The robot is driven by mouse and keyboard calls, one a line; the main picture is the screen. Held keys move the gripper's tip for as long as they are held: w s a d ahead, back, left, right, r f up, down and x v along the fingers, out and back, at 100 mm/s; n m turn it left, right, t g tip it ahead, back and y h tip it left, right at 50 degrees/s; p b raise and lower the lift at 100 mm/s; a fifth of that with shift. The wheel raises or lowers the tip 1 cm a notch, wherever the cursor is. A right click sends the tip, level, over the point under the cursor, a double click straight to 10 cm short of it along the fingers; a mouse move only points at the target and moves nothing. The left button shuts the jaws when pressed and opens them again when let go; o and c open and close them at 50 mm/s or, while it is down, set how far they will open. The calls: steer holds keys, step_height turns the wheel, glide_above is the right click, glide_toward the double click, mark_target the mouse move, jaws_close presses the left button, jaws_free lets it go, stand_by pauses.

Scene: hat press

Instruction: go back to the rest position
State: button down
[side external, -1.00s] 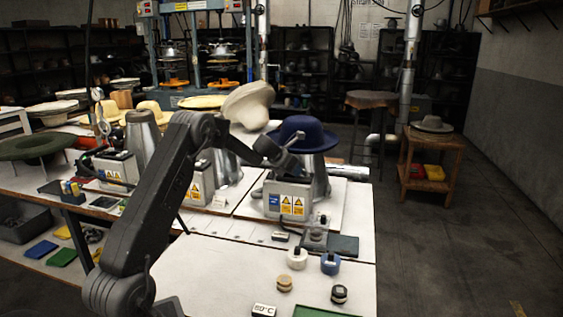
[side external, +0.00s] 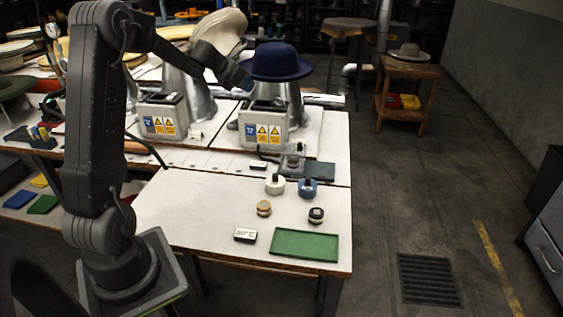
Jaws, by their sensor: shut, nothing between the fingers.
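My arm rises at the left of the side external view and reaches right over the bench. My gripper (side external: 243,82) is at its far end, dark and small, shut and empty, beside the left brim of the blue felt hat (side external: 278,62). The fingertips are hard to make out, and I cannot tell whether they touch the brim. The blue hat sits upright on a metal cone form (side external: 292,97) behind a grey control box (side external: 262,125) with warning labels. A cream hat (side external: 222,30) sits tilted on another cone to the left.
A green tray (side external: 305,246), a white timer block (side external: 246,235), and several small round pots and stamps lie on the white front bench (side external: 190,205). A stool (side external: 351,28) and a wooden side table (side external: 408,70) with a grey hat stand behind.

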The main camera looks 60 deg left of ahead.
steer(key=s+d+r+m+g+h, duration=0.1)
steer(key=s+d+r+m, duration=0.1)
steer(key=d+m, duration=0.5)
steer(key=s+d+r+m+h, duration=0.15)
steer(key=d+m, duration=0.35)
steer(key=d, duration=0.5)
steer(key=s+d+r+m+g, duration=0.1)
steer(key=s+d+r+m, duration=0.2)
steer(key=d+m, duration=0.35)
steer(key=s+d+f+m+g, duration=0.1)
steer(key=s+d+m, duration=0.5)
steer(key=s+m, duration=0.3)
steer(key=s+d+f+m+y, duration=0.1)
steer(key=s+d+f+m, duration=0.1)
steer(key=s+d+m, duration=0.5)
steer(key=s+m, duration=0.2)
steer(key=s, duration=0.1)
steer(key=shift+s+f+g, duration=0.25)
steer(key=shift+f+g, duration=0.05)
steer(key=shift+g, duration=0.1)
